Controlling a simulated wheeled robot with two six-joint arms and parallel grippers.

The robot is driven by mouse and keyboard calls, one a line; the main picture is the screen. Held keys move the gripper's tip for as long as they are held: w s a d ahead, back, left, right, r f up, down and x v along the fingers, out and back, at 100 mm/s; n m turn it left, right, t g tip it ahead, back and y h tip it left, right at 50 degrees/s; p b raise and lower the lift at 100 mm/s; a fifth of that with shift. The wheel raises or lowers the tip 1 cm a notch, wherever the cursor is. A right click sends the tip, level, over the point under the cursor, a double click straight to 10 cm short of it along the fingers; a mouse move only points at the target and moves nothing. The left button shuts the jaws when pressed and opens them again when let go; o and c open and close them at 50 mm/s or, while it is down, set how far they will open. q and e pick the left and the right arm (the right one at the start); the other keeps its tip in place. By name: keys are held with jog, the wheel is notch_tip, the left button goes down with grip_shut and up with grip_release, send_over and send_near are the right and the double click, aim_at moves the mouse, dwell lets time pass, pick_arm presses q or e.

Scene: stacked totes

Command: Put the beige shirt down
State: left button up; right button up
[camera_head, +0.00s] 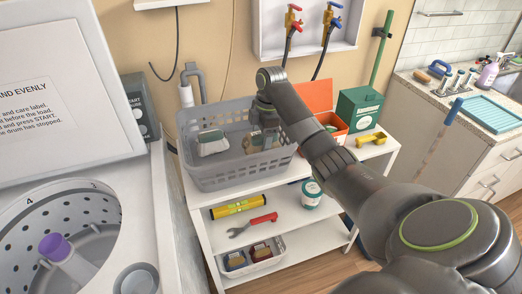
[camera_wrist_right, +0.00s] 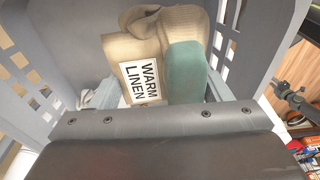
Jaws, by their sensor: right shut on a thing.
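The beige shirt (camera_wrist_right: 130,55) is folded and lies low inside the grey laundry basket in the right wrist view, with a white "WARM LINEN" label on it. A green piece (camera_wrist_right: 187,72) lies against its right side; I cannot tell whether it belongs to the shirt. In the head view a bit of the beige shirt (camera_head: 250,144) shows beside my right gripper (camera_head: 266,138). That gripper points down into the right part of the grey basket (camera_head: 240,172) and is shut on the shirt. Its fingertips are partly hidden. My left gripper is out of view.
The basket stands on a white shelf unit (camera_head: 205,218). An orange box (camera_head: 318,97) and green box (camera_head: 358,108) stand right of it. The open washer (camera_head: 65,235) is at left.

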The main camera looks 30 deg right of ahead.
jog(key=shift+r+p, duration=0.3)
jog(key=shift+r, duration=2.1)
